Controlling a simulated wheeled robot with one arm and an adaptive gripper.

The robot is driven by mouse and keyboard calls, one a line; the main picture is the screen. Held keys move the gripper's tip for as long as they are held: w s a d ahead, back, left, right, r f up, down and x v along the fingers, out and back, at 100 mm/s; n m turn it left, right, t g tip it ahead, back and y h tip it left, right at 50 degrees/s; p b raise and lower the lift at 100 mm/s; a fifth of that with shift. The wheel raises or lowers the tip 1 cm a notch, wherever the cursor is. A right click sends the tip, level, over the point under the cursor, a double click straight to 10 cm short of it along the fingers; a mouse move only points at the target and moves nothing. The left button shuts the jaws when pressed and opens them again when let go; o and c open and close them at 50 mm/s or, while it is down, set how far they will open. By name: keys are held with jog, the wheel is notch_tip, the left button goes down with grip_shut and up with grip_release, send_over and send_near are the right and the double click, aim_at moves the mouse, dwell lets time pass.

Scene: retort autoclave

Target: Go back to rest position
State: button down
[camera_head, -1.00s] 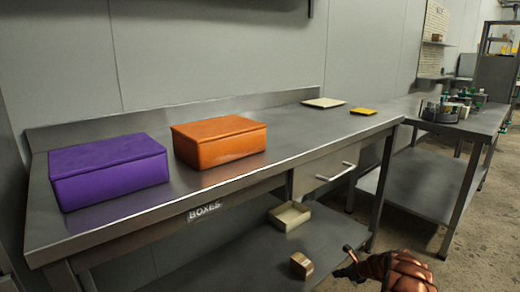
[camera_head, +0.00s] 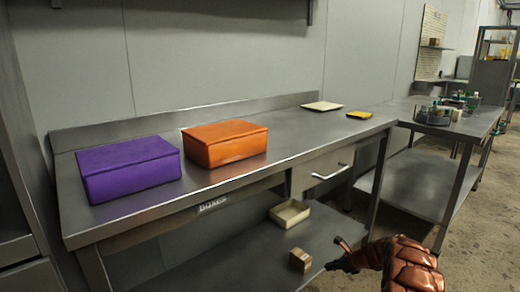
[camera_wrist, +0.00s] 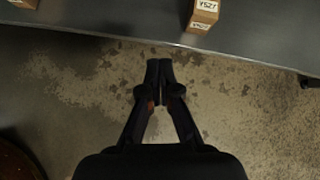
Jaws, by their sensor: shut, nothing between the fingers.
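My gripper (camera_head: 336,256) is at the lower right of the head view, in front of the table's lower shelf, with my copper-coloured arm behind it. In the wrist view my gripper (camera_wrist: 160,66) points over bare floor, its two black fingers together and nothing between them. The shelf edge and a small box marked 1527 (camera_wrist: 203,14) lie beyond the fingertips, apart from them.
A purple box (camera_head: 128,170) and an orange box (camera_head: 225,145) sit on the steel table (camera_head: 290,135). An open tray (camera_head: 289,214) and the small box (camera_head: 300,260) are on the lower shelf (camera_head: 225,250). A second table (camera_head: 455,130) stands to the right. Floor is clear at right.

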jog(key=s+a+r+n+g+p, duration=0.2)
jog(key=s+a+r+n+p, duration=0.35)
jog(key=r, duration=0.75)
jog(key=s+a+r+n+g+p, duration=0.1)
jog(key=s+a+r+n+p, duration=0.35)
jog(key=s+r, duration=0.7)
jog(key=s+a+r+n+g+p, duration=0.25)
jog(key=s+a+r+p, duration=0.35)
jog(key=r, duration=0.9)
jog(key=s+r+n+g+h+p, duration=0.15)
jog(key=s+r+n+p, duration=0.25)
jog(key=s+r, duration=0.4)
jog(key=s+r+n+h+p, duration=0.2)
jog(key=s+r+n+p, duration=0.3)
jog(key=s, duration=0.6)
jog(key=s+d+r+n+h+p, duration=0.1)
jog(key=s+d+r+n+p, duration=0.1)
jog(key=s, duration=0.7)
jog(key=s+d+r+n+g+h+p, duration=0.1)
jog(key=s+d+r+n+h+p, duration=0.1)
jog(key=s+d+r+p, duration=0.2)
jog(key=s+r+p, duration=0.1)
jog(key=s+r, duration=0.2)
jog(key=s, duration=0.2)
jog(key=shift+s, duration=0.35)
